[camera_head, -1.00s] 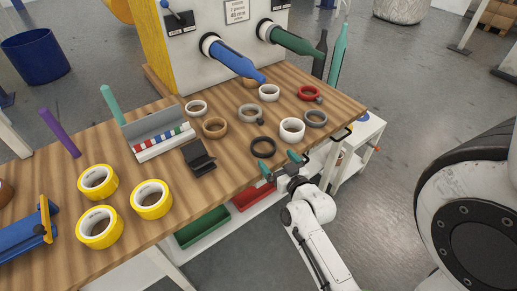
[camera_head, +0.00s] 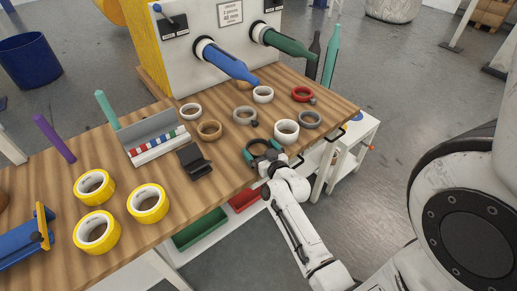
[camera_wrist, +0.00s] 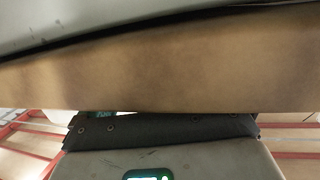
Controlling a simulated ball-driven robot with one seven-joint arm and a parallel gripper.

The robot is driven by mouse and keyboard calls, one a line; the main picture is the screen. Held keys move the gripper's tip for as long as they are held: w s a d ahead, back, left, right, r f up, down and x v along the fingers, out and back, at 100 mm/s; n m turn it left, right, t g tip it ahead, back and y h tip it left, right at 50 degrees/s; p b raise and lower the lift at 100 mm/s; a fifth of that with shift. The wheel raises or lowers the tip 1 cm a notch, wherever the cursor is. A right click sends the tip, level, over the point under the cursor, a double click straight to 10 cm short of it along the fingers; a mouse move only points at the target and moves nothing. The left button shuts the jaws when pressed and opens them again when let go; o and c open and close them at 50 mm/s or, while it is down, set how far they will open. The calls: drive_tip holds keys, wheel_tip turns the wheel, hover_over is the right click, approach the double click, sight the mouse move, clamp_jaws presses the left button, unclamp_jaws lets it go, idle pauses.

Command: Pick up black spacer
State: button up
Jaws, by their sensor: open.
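The black spacer (camera_head: 260,143), a dark ring, lies flat on the wooden table near its front edge, in the head view. My gripper (camera_head: 262,151) is open, with one teal finger at the ring's left side and one at its right. The fingers and wrist cover part of the ring. I cannot tell whether the fingers touch it. In the wrist view, a brown band fills the middle, and the ring cannot be made out.
A black holder (camera_head: 194,161) sits to the left. Yellow tape rolls (camera_head: 148,203) lie at the front left. Blue (camera_head: 228,63) and green (camera_head: 284,40) spindles overhang the back.

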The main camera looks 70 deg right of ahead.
drive_tip(key=c, duration=0.7)
drive_tip(key=shift+o, duration=0.2)
